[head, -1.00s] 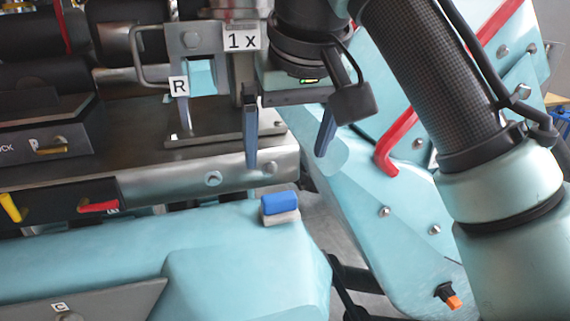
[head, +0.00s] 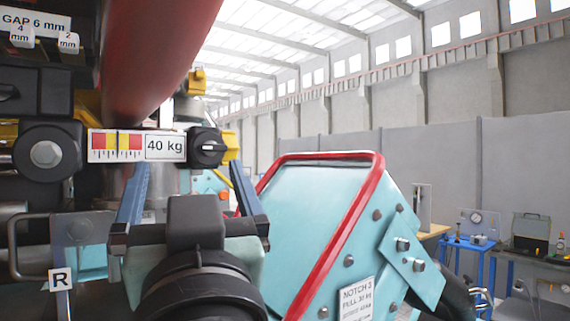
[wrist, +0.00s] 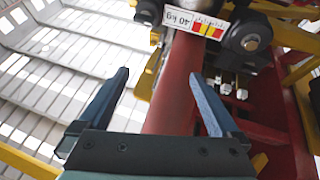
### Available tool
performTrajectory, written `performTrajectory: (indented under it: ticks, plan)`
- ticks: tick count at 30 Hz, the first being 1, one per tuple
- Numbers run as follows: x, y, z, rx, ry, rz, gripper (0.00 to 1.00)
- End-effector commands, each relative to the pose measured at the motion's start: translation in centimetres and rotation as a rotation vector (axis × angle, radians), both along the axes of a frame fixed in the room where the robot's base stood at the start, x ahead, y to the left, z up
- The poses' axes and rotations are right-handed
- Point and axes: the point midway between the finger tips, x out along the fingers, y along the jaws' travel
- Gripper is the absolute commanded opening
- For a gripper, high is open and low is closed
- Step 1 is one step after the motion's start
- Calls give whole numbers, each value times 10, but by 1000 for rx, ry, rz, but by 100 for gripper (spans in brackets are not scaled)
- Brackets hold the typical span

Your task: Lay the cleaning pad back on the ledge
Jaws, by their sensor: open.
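My gripper (head: 190,168) is raised in the head view, with its two blue fingers apart and nothing between them. In the wrist view my gripper (wrist: 160,76) is also open and empty, its fingers spread before a red tube (wrist: 172,105). The cleaning pad and the ledge are not identifiable in either current view.
A dial with a 40 kg label (head: 165,147) sits just beyond the fingers. A teal panel with a red rail (head: 345,240) stands to the right. Blue-legged work tables (head: 490,262) stand farther right. Open hall space lies behind.

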Motion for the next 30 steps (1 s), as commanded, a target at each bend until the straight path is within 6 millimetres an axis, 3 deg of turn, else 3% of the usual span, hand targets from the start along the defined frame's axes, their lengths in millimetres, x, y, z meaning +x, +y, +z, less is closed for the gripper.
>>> performTrajectory:
  ticks: [1, 4, 9, 20, 30]
  plan:
    - [-17, -22, 3, 33, -77, -72, 99]
    - [-49, -59, 11, 63, -207, -216, 99]
    - [-79, -87, 15, 67, -310, -342, 99]
    - [-82, -89, 17, 66, -321, -352, 99]
    - [-82, -88, -47, 69, -320, -342, 99]
